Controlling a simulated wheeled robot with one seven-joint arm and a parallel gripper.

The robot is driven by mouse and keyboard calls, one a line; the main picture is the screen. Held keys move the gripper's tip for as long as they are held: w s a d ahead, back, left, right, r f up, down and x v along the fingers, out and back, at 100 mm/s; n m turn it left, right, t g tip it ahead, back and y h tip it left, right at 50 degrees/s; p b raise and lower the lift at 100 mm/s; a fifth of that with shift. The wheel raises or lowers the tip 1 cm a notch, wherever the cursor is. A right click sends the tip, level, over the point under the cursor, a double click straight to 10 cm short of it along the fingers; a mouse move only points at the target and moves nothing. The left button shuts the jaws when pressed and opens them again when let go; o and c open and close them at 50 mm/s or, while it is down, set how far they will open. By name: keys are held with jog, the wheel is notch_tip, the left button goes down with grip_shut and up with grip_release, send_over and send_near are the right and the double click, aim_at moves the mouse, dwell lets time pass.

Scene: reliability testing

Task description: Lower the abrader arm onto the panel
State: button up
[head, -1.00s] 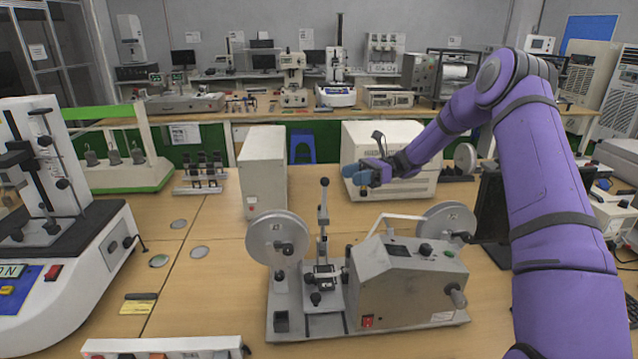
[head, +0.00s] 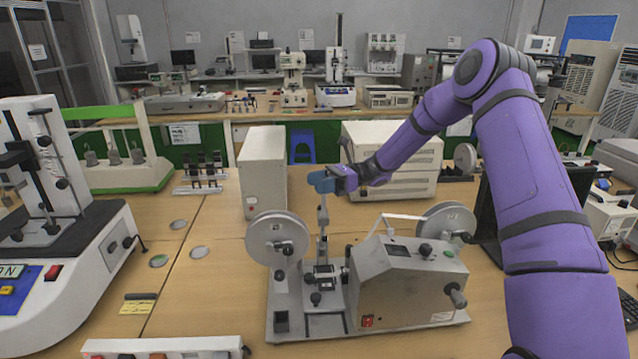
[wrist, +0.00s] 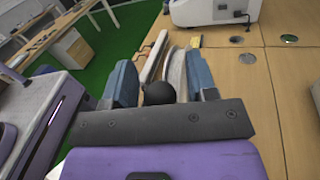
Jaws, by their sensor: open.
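The abrader (head: 400,295) is a grey machine on the near table, with a reel (head: 277,238) at its left and a sloped control box. Its arm (head: 323,225) is a thin metal lever standing upright beside the left reel. My gripper (head: 318,182) is at the top of this lever and hides its knob in the head view. In the wrist view, the black ball knob (wrist: 159,93) lies between the two blue fingers of my open gripper (wrist: 160,65). I cannot tell whether either finger touches it. A light flat plate (head: 325,325) lies below the lever; I cannot clearly make out the panel.
A beige cabinet (head: 263,170) and a wide cream unit (head: 400,150) stand behind the abrader. A black monitor (head: 492,225) is close on the right. A white tester (head: 70,255) stands at the left.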

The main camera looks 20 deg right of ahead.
grip_shut()
jog(key=s+a+f+n, duration=0.1)
jog(key=s+f+n, duration=0.1)
jog(key=s, duration=0.4)
jog(key=s+a+f+n+h, duration=0.1)
jog(key=s+f+n, duration=0.1)
jog(key=s+f, duration=0.2)
jog(key=shift+s+a+f+t, duration=0.2)
jog(key=shift+s+f+t, duration=0.15)
jog(key=shift+s, duration=0.75)
grip_release()
jog(key=shift+w+d, duration=0.1)
